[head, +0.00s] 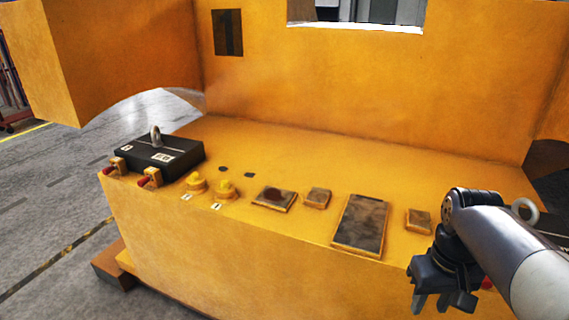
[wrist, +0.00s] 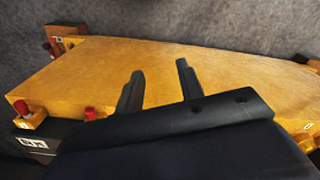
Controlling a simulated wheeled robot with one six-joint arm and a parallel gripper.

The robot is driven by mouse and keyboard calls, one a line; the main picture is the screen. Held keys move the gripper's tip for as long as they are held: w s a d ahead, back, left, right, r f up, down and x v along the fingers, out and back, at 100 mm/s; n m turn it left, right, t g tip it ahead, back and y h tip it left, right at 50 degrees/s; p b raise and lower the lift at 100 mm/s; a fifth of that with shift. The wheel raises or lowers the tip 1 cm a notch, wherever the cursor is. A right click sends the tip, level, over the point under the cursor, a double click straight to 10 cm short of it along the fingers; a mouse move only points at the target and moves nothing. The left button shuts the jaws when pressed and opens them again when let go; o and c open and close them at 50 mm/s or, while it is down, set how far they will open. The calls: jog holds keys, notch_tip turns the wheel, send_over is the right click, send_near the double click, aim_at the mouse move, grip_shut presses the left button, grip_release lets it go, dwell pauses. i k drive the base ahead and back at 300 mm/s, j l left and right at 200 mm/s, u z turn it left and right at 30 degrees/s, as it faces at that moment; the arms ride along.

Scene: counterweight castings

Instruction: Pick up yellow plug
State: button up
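Two yellow plugs stand in round yellow seats on the ledge of the yellow casting in the head view. The left plug (head: 196,181) is beside a black block, and the right plug (head: 226,188) is just to its right. Each has a small white label in front of it. My gripper (head: 440,304) is at the lower right of the head view, well to the right of both plugs. In the wrist view my gripper (wrist: 159,70) has its fingers apart with nothing between them.
A black block (head: 155,154) with a lifting eye and red-tipped clamps (head: 150,178) sits left of the plugs. Several dark-topped pads, including a large one (head: 360,225), lie between the plugs and my gripper. The tall casting wall (head: 360,90) rises behind the ledge.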

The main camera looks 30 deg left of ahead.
aim_at(225, 185)
jog(key=i+j, duration=0.15)
jog(key=j, duration=0.65)
jog(key=i+j+z, duration=0.1)
jog(key=j, duration=0.65)
jog(key=i+j, duration=0.15)
jog(key=j, duration=0.65)
jog(key=i+j+z, duration=0.15)
jog(key=j, duration=1.45)
